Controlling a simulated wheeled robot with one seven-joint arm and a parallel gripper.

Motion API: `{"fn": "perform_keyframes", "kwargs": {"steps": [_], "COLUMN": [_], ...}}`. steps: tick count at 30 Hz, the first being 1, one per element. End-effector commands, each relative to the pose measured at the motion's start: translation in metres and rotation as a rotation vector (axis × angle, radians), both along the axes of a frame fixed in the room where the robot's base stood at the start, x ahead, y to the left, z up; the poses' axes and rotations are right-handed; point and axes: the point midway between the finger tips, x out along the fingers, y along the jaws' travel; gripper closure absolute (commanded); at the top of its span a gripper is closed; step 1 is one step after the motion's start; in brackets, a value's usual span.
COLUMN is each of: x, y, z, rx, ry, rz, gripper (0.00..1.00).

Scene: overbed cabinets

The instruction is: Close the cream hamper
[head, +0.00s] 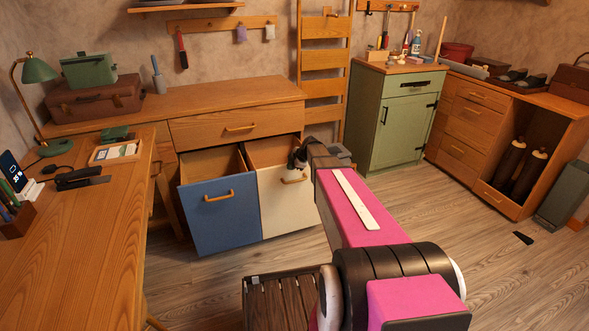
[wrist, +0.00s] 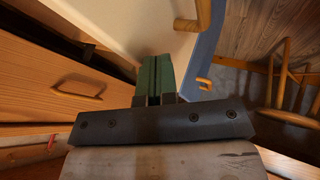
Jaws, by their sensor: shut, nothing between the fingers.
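The cream hamper (head: 284,207) stands pulled out from under the wooden counter, its top open and its wooden handle high on the front. Its cream panel (wrist: 130,22) and handle (wrist: 188,22) also show in the wrist view. My gripper (head: 297,158) is at the upper right of the hamper, near its top edge, and hides part of it. In the wrist view its green fingers (wrist: 157,76) are together and empty, close to the cream panel. I cannot tell whether they touch it.
A blue hamper (head: 228,222) is also pulled out, directly left of the cream one. A shut wooden drawer (head: 236,125) is above them. A dark slatted stool (head: 285,302) stands in front. A desk (head: 70,240) fills the left. A green cabinet (head: 398,125) stands behind my arm.

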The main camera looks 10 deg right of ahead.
Motion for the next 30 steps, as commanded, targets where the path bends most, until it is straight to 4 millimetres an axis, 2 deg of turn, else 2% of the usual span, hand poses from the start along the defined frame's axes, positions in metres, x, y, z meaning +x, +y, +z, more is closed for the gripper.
{"fn": "perform_keyframes", "kwargs": {"steps": [14,19,23,30], "x": [0.005,0.015,0.034,0.092], "y": [0.001,0.002,0.005,0.014], "z": [0.0,0.0,0.0,-0.001], "rx": [0.0,0.0,0.001,0.001], "ry": [0.0,0.0,0.0,-0.001], "rz": [-0.001,0.0,0.0,0.0], "gripper": [1.0,1.0,1.0,1.0]}}
